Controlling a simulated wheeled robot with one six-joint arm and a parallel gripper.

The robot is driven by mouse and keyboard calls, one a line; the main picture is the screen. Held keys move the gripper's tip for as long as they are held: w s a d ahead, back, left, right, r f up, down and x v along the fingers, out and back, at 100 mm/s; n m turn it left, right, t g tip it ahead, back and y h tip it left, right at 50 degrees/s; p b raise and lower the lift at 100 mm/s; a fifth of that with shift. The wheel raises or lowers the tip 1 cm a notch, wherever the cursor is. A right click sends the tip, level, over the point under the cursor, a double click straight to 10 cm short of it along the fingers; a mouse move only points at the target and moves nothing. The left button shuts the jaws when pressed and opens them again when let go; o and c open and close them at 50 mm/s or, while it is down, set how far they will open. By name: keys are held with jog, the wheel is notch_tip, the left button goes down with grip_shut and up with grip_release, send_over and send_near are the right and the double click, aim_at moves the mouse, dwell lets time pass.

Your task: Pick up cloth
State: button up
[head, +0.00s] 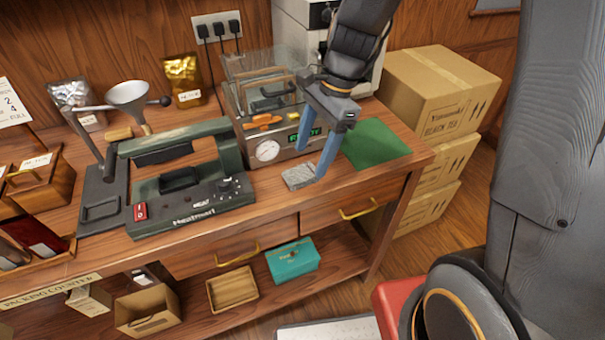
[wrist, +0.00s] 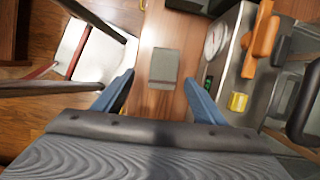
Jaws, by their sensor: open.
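The cloth (head: 298,176) is a small grey folded square lying flat on the wooden counter, in front of the steel machine with the gauge. In the wrist view the grey cloth (wrist: 164,68) lies between and beyond my fingertips. My gripper (head: 313,160) points down over the counter with its two blue fingers spread apart and nothing between them. In the wrist view my gripper (wrist: 161,82) shows one finger on each side of the cloth. In the head view one finger partly overlaps the cloth's right edge. I cannot tell the exact height of the fingertips above it.
The steel machine (head: 290,146) stands close behind the cloth. A dark green heat sealer (head: 190,205) is to its left, and a green mat (head: 374,143) to its right. Cardboard boxes (head: 438,95) are stacked beyond the counter's right end. The counter's front edge is close to the cloth.

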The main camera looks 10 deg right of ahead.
aim_at(303, 172)
jog(key=shift+w+p+x, duration=0.15)
jog(key=shift+p+x, duration=0.2)
jog(key=shift+x, duration=0.95)
jog(key=shift+w+p+x, duration=0.1)
jog(key=shift+p+x, duration=0.2)
jog(key=shift+x, duration=1)
jog(key=shift+a, duration=0.2)
jog(key=c, duration=1.1)
jog(key=shift+r, duration=0.15)
notch_tip(303, 172, up, 10)
jog(key=shift+f+b, duration=0.1)
jog(key=shift+b, duration=0.6)
